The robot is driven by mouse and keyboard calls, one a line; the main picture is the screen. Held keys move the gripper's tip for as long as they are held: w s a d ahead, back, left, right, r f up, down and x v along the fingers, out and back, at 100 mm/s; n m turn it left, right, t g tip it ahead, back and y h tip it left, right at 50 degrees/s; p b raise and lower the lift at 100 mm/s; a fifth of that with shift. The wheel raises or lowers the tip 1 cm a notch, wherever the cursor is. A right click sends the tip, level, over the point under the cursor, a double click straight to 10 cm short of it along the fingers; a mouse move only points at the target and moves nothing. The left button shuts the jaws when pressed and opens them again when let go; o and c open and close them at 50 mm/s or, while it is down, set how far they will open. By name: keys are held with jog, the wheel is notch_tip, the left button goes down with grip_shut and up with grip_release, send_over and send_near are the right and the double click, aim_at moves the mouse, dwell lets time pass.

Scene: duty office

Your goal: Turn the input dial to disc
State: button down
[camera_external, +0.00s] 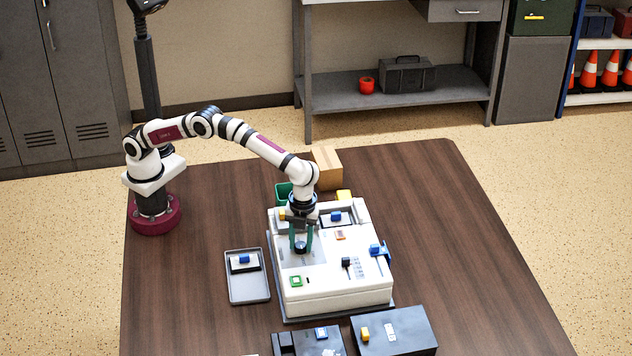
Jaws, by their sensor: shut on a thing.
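A white box-shaped device (335,297) stands on the brown table, with several small controls on its top. My gripper (301,246) points down over the left part of that top. Its green fingers are shut on a small dark round knob (300,247), which looks like the input dial. The dial's markings and the direction it points are too small to read. A black lever-like part (346,262), a blue part (377,250) at the right edge and a green square (296,281) also show on the device.
A grey tray (247,290) with a blue-topped item lies left of the device. Dark boxes (405,337) stand in front. A cardboard box (326,168) and a green bin (283,193) are behind. The table's right side (470,250) is clear.

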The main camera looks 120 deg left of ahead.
aim_at(303, 246)
jog(key=shift+c, duration=2.3)
grip_release()
notch_tip(303, 246, up, 12)
jog(key=shift+w, duration=0.25)
jog(key=shift+a+r, duration=0.1)
